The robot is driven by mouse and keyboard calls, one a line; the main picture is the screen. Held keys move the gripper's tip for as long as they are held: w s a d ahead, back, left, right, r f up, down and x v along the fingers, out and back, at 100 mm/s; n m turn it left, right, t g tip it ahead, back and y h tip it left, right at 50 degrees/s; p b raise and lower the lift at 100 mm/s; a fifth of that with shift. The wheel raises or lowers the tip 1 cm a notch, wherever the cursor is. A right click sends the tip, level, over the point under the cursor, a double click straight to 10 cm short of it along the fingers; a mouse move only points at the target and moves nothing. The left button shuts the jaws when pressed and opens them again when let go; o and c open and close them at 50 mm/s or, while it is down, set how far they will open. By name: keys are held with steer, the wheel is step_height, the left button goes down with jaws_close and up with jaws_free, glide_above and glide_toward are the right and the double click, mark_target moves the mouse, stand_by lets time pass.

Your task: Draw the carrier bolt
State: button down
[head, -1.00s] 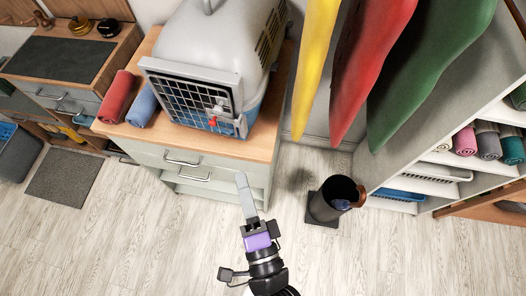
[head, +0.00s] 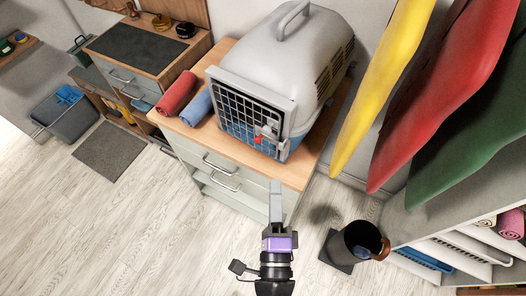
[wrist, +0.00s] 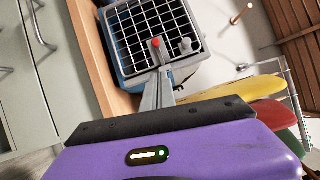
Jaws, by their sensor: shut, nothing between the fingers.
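A grey pet carrier (head: 296,62) with a blue base stands on the wooden-topped cabinet, its barred door (head: 248,115) facing the room. A red-tipped bolt (head: 260,139) sits on the door's right side. The bolt also shows in the wrist view (wrist: 155,43), on a grey plate at the door's edge. My gripper (head: 276,187) is shut and empty, in front of the cabinet, below and apart from the bolt in the head view. In the wrist view my gripper's fingers (wrist: 160,85) point up at the door near the bolt; I cannot tell the gap.
Rolled red (head: 177,93) and blue (head: 197,106) towels lie left of the carrier. Yellow (head: 380,85), red (head: 435,100) and green (head: 475,140) cloths hang at right. A dark bin (head: 358,242) stands on the floor right of my gripper.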

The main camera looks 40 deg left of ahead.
mark_target(263, 136)
steer(key=w+a+p, duration=0.1)
steer(key=a, duration=0.1)
steer(key=w+a+r+p, duration=0.1)
steer(key=w+a, duration=0.1)
steer(key=w+a+p, duration=0.1)
steer(key=a, duration=0.1)
steer(key=shift+w+a+r, duration=0.15)
steer(key=shift+w+a, duration=0.1)
steer(key=shift+a, duration=0.55)
steer(key=shift+s+a+p, duration=0.15)
steer(key=shift+a+p, duration=0.35)
steer(key=shift+a, duration=0.75)
